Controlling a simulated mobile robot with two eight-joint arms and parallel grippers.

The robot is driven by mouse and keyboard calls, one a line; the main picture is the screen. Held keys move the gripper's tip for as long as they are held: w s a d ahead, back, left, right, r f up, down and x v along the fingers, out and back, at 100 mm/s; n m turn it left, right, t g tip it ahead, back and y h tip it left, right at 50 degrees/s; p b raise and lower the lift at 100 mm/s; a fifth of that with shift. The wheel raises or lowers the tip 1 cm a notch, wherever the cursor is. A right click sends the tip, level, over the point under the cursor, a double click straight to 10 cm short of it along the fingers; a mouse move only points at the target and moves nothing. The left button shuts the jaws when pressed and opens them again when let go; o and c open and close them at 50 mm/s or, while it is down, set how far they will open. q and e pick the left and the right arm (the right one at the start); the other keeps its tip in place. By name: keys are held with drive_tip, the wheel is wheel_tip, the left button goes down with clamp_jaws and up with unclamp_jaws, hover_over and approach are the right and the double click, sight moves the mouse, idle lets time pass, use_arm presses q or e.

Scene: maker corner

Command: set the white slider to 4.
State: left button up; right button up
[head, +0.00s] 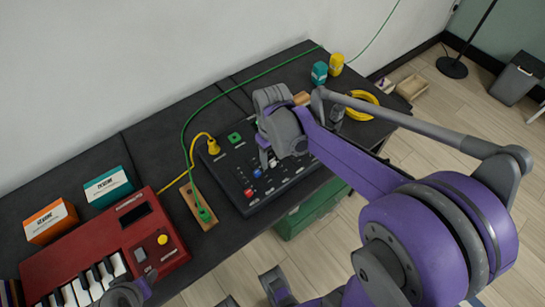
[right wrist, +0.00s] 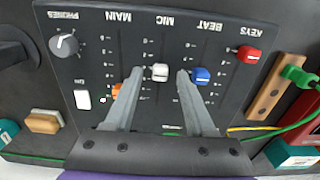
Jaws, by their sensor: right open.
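The white slider (right wrist: 160,72) is the knob in the MIC column of the black mixer panel (right wrist: 140,35), which appears upside down in the right wrist view. My right gripper (right wrist: 156,74) is open, with one fingertip on each side of the white slider. I cannot tell whether they touch it. The scale digits beside it are too small to read surely. In the head view, my right gripper (head: 267,157) is over the mixer (head: 235,160), with the white slider (head: 272,163) at its fingers.
The blue slider (right wrist: 202,76) is just beside one finger, and the orange slider (right wrist: 117,91) is partly behind the other. The red slider (right wrist: 248,54) is farther off. A round knob (right wrist: 66,44) and white button (right wrist: 82,99) sit on the panel. A red keyboard (head: 110,235) stands left.

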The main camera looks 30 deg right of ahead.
sight(272, 161)
wheel_tip(272, 161, up, 10)
drive_tip(key=p, duration=0.1)
idle(0.6)
drive_tip(key=s+a+m+t+p, duration=0.1)
drive_tip(key=s+a+t+p, duration=0.4)
drive_tip(key=s, duration=0.5)
drive_tip(key=shift+s+a+f+p, duration=0.25)
drive_tip(key=shift+a+f+p, duration=0.25)
drive_tip(key=shift+a, duration=0.7)
drive_tip(key=shift+r, duration=0.1)
idle(1.5)
